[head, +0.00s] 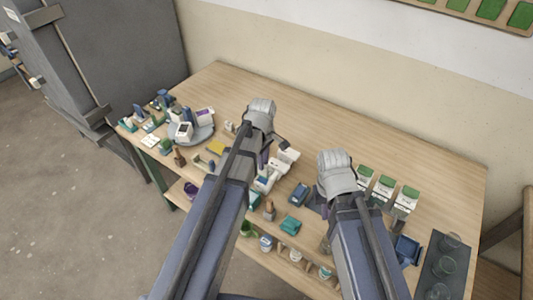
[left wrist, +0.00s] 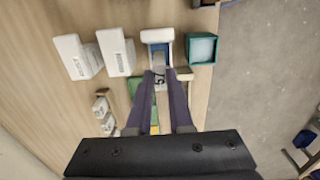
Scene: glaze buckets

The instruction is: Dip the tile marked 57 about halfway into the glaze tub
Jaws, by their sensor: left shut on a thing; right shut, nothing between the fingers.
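My left gripper (left wrist: 163,80) is shut on a pale tile (left wrist: 159,72) marked 57, which shows between its purple fingers in the left wrist view. Beyond the tile's far end is a white-sided holder or tub with blue inside (left wrist: 157,37); I cannot tell whether the tile touches it. Next to it, on the right, stands a teal square tub (left wrist: 201,48) with pale blue content. In the head view my left gripper (head: 265,157) is over the middle of the table, and the tile is hidden. My right gripper (head: 316,203) is shut and empty, to the right.
Two white boxes (left wrist: 78,57) (left wrist: 116,51) stand left of the tubs in the left wrist view. White cartons with green tops (head: 384,187) stand at the right. A round grey stand (head: 203,131) with items is at the left. The back of the table is clear.

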